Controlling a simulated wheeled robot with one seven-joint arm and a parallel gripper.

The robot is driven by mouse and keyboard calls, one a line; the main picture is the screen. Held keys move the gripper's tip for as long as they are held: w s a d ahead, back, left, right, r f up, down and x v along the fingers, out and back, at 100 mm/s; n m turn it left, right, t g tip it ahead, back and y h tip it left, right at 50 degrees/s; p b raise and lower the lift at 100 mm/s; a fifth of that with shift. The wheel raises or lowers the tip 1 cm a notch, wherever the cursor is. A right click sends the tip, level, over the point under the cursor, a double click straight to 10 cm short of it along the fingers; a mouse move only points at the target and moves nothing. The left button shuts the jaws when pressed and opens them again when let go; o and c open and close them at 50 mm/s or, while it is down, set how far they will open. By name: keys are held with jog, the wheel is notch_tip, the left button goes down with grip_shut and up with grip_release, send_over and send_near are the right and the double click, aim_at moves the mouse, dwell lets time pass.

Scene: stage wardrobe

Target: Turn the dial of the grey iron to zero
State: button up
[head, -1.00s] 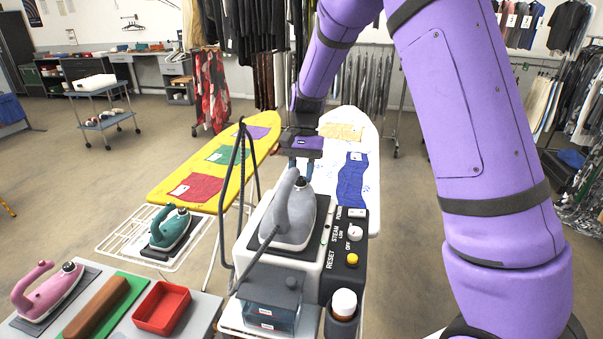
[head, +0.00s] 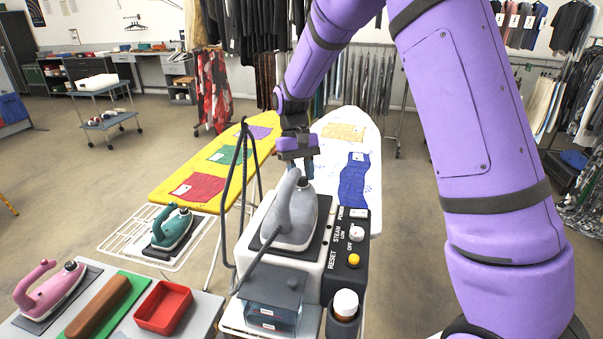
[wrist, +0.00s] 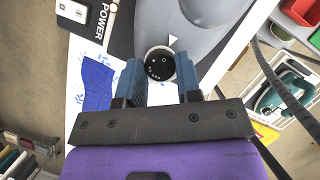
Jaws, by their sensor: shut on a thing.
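The grey iron (head: 291,222) stands on a dark pad on top of the white steam station, its nose towards the ironing boards. Its dial (wrist: 159,64) is a round black knob with small white marks, seen in the wrist view. A white triangle pointer (wrist: 173,41) lies on the grey body just beside the dial. My gripper (head: 303,168) is at the far end of the iron, its two blue fingers on either side of the dial and shut on it. The dial's numbers are too small to read. In the head view the dial is mostly hidden.
A control panel (head: 346,262) with knob and yellow button is right of the iron. A hose stands at its left. A teal iron (head: 172,228), pink iron (head: 50,290) and red tray (head: 164,308) are at left. Yellow (head: 160,192) and white (head: 328,128) ironing boards lie beyond.

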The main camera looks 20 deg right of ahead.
dwell(0.3)
jog(key=o, duration=0.9)
jog(key=shift+o, duration=0.2)
jog(key=v, duration=1)
jog(key=shift+w+r, duration=0.2)
jog(key=shift+r, duration=0.15)
